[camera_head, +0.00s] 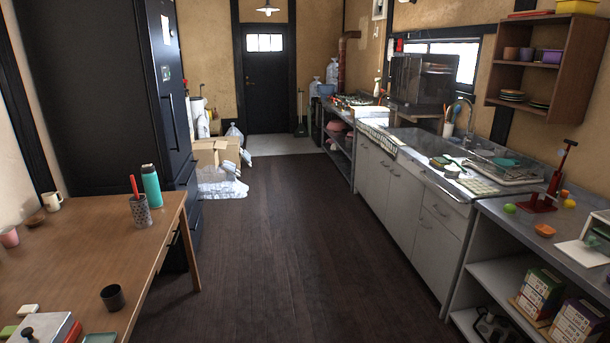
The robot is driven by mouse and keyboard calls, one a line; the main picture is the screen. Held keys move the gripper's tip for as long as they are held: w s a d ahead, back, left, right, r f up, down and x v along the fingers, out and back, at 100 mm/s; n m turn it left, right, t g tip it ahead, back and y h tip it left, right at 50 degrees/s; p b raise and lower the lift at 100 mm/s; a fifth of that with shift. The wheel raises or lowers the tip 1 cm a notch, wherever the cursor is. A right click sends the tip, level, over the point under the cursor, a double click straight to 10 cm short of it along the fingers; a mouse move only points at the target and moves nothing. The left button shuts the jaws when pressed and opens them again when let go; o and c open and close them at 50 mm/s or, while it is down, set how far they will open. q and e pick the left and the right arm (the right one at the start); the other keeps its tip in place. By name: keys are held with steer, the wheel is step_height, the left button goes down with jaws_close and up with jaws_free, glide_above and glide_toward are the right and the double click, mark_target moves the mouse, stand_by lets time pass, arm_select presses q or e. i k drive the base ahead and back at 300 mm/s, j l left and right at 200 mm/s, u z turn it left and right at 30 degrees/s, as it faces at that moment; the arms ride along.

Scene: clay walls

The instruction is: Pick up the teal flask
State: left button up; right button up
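The teal flask (151,186) stands upright on the wooden table (92,246) at the left, near the table's far right corner. It has a dark cap area at its top. A grey speckled cup (140,212) holding a red stick-like item stands just in front of it and to its left, overlapping its lower part in the picture. Neither of my grippers shows in the head view.
A dark cup (113,297), a white mug (52,201) and a pink cup (9,237) are also on the table. A dark fridge (105,90) stands behind it. The dark wooden floor (290,240) is clear up to the counter (420,205) at right.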

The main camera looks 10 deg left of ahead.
mark_target(149, 174)
steer(key=i+l+u, duration=0.1)
steer(key=i+u, duration=0.15)
steer(key=i, duration=0.35)
steer(key=i+l+u, duration=0.25)
steer(key=i, duration=0.35)
steer(key=i+z, duration=0.1)
steer(key=i, duration=0.55)
steer(key=i+j, duration=0.2)
steer(key=i, duration=0.45)
steer(key=i+l, duration=0.1)
steer(key=i, duration=0.45)
steer(key=i+l, duration=0.1)
steer(key=i, duration=0.4)
steer(key=u, duration=1.45)
